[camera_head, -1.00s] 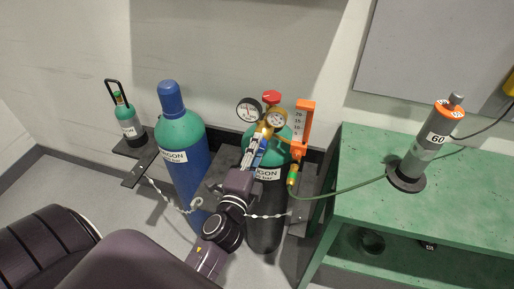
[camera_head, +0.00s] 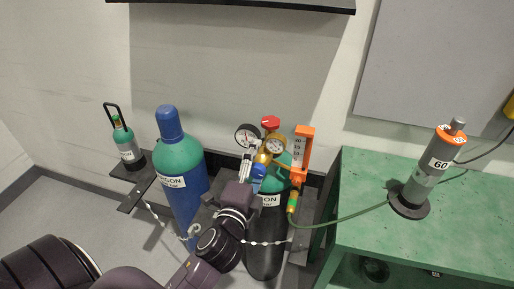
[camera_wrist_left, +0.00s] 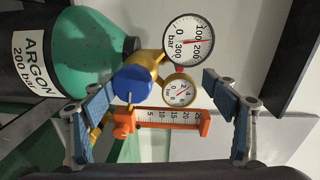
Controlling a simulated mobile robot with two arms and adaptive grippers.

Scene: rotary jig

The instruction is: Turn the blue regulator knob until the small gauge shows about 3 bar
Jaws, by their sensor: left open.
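The blue regulator knob (camera_wrist_left: 131,84) faces my left wrist camera, and it also shows in the head view (camera_head: 259,173). The small gauge (camera_wrist_left: 180,91) is right of it in the wrist view; its needle is too small to read surely. My left gripper (camera_wrist_left: 160,92) is open, with one blue-padded finger left of the knob and the other to the right, beyond the small gauge. The knob is nearer the left finger, with a visible gap and no clear contact. In the head view the left gripper (camera_head: 248,163) is at the regulator. My right gripper is not in view.
The large gauge (camera_wrist_left: 188,40) and the orange flowmeter (camera_wrist_left: 165,121) are close around the knob. The black argon cylinder (camera_head: 266,240) stands below the regulator, a blue cylinder (camera_head: 184,180) to its left. A green hose runs right to the green bench (camera_head: 400,245).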

